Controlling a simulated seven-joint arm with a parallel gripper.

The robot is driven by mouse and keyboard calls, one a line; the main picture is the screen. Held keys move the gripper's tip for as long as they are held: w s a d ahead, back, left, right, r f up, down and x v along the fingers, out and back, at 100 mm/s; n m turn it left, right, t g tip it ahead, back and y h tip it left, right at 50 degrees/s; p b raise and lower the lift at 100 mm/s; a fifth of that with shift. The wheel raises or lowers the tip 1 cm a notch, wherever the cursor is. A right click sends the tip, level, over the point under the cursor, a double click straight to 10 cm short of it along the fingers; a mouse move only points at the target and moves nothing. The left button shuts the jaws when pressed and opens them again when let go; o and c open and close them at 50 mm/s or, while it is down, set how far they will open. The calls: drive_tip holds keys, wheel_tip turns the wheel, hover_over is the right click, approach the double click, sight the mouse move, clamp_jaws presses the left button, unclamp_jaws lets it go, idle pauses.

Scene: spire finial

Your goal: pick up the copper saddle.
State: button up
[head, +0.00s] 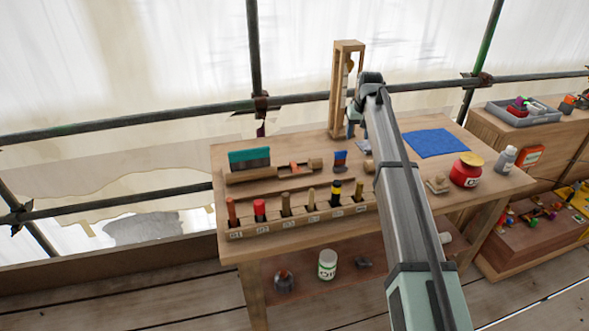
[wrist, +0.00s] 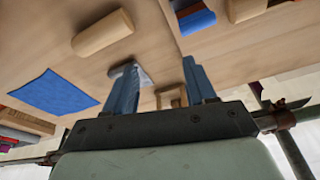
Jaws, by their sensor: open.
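I cannot pick out a copper saddle with certainty in either view. A small orange piece (head: 296,167) lies by the wooden pieces at the table's back left; its shape is too small to tell. My gripper (head: 352,127) is above the back of the table, beside the tall wooden frame (head: 337,95), and partly hidden by my arm. In the wrist view my gripper (wrist: 160,63) has its two blue fingers apart with nothing held between them. A grey metallic piece (wrist: 142,76) shows beside the left finger; I cannot tell if they touch.
A wooden rack (head: 298,221) of several tools lines the table's front. A blue cloth (head: 436,142), a red jar (head: 467,170) and a grey bottle (head: 504,159) are at the right. A rounded wooden block (wrist: 102,33) and a blue-and-red item (wrist: 195,18) lie near my gripper.

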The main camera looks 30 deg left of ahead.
drive_tip(key=s+a+r+n+g+h, duration=0.1)
drive_tip(key=s+a+r, duration=0.1)
drive_tip(key=s+a, duration=0.6)
drive_tip(key=s+a+r+n+g, duration=0.1)
drive_tip(key=s+a+n, duration=0.1)
drive_tip(key=s+a, duration=0.6)
hover_over(294, 164)
drive_tip(key=f, duration=0.8)
drive_tip(key=shift+s+f, duration=0.1)
drive_tip(key=shift+s, duration=0.25)
drive_tip(key=shift+w+f, duration=0.15)
drive_tip(key=shift+f, duration=1.25)
drive_tip(key=shift+w+f, duration=0.15)
drive_tip(key=shift+f, duration=1.25)
drive_tip(key=shift+c, duration=0.4)
clamp_jaws()
